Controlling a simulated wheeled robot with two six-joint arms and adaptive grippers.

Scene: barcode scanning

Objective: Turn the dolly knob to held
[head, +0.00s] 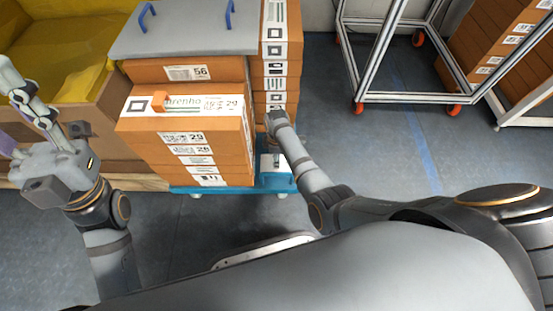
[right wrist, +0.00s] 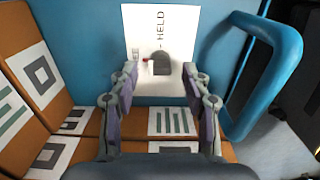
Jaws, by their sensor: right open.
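The dark grey dolly knob (right wrist: 162,66) sits on a white plate (right wrist: 136,30) on the blue dolly (right wrist: 85,30). A small red mark shows at the knob's left side, and the word HELD is printed above the knob. My right gripper (right wrist: 160,76) is open, its two fingers apart on either side of the knob in this view; contact cannot be told. In the head view my right gripper (head: 274,117) is beside the box stack, above the blue dolly's edge (head: 279,184). My left gripper (head: 20,112) is open and empty at the left edge.
Brown labelled boxes (head: 237,135) stand on the dolly under a grey lid with blue handles (head: 228,14). A blue handle loop (right wrist: 272,75) stands right of the plate. A yellow-lined bin (head: 60,45) is at left; a metal rack (head: 405,97) is at right. Floor between is clear.

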